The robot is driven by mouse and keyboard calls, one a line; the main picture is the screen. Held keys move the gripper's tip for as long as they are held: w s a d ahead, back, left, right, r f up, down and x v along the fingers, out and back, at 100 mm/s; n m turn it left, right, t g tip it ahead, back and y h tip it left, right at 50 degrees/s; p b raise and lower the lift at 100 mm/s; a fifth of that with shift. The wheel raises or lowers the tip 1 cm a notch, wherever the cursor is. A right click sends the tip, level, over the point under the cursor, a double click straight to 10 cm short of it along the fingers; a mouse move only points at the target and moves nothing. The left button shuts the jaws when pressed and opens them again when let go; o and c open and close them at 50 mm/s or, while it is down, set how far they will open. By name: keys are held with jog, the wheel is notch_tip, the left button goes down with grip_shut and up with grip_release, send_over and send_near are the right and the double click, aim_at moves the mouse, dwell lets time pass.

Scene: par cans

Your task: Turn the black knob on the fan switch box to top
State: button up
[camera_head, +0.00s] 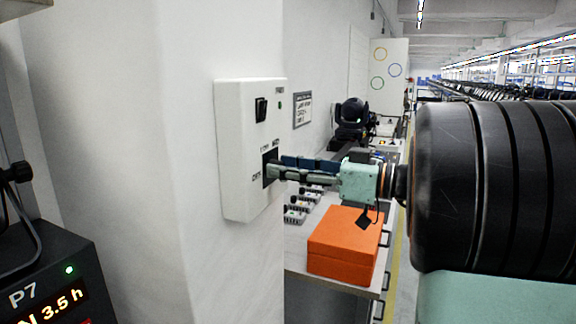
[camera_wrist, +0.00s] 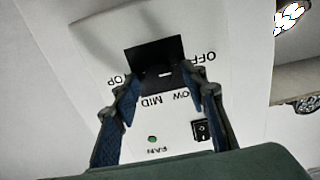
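The fan switch box (camera_head: 240,150) is white and fixed to the wall left of centre in the head view. In the wrist view the same box (camera_wrist: 112,70) appears turned over, with OFF, LOW, MID and TOP lettering around a black square plate. The black knob (camera_wrist: 160,76) is on this plate, partly hidden; its pointing direction is unclear. My gripper (camera_head: 277,171) reaches the box from the right. In the wrist view its fingertips (camera_wrist: 160,82) lie on either side of the knob. Whether they press on it cannot be told.
A black rocker switch (camera_head: 261,109) and a green light (camera_head: 280,105) are higher on the box. An orange case (camera_head: 343,245) stands on a bench below my gripper. A dark device with a lit display (camera_head: 55,290) is at lower left.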

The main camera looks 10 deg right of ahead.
grip_shut()
dwell(0.3)
